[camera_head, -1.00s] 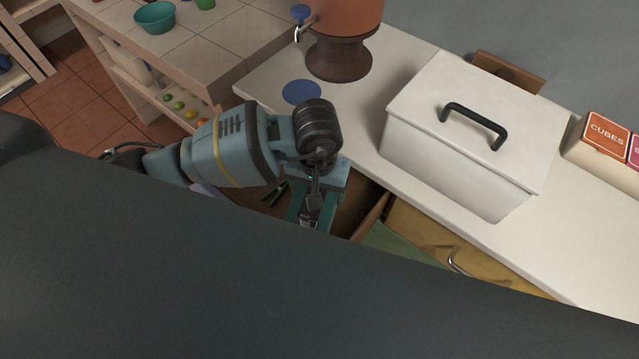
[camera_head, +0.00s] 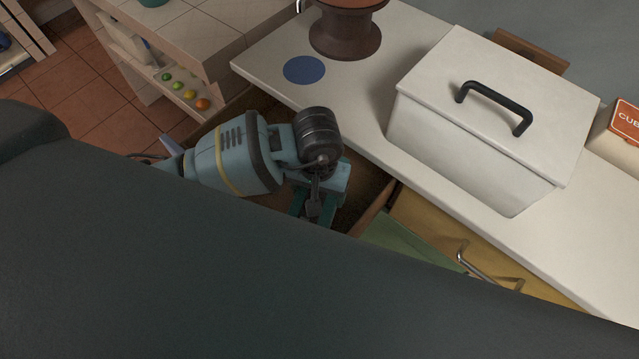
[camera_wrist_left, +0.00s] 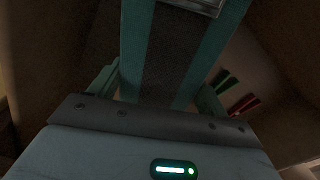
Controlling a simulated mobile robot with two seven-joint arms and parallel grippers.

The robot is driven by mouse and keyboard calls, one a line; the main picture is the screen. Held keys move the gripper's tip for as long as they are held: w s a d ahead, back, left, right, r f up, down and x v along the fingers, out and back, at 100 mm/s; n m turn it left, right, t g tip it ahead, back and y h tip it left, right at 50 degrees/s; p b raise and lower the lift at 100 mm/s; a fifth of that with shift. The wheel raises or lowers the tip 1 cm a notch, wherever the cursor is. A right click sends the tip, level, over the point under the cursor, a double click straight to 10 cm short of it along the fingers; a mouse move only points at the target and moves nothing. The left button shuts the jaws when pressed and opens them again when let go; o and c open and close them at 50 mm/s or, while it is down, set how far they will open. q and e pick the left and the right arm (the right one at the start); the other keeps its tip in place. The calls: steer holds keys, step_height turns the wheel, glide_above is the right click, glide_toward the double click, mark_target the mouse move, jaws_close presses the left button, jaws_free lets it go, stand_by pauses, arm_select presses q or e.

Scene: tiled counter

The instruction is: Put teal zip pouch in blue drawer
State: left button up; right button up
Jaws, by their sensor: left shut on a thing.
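My left gripper (camera_head: 316,203) points down over a brown open drawer interior (camera_head: 268,201) below the counter's front edge. It is shut on the teal zip pouch (camera_wrist_left: 215,50), which shows close up in the left wrist view as teal strips beside a dark middle band, with a metal piece at the top. In the head view most of the pouch is hidden by my wrist and dark body. I see no blue drawer front; the front of this drawer is hidden. Green and red items lie at the lower right in the wrist view. My right gripper is not in view.
A green drawer (camera_head: 400,240) and a yellow drawer (camera_head: 440,225) with metal handles are to the right. On the white counter stand a lidded white box (camera_head: 480,125), a brown pedestal (camera_head: 345,35) and a flat blue disc (camera_head: 304,70). A tiled counter (camera_head: 190,40) is at the upper left.

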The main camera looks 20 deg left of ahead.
arm_select(q)
steer(key=shift+f, duration=0.45)
stand_by(0.4)
steer(key=o, duration=1.3)
step_height(320, 180, up, 8)
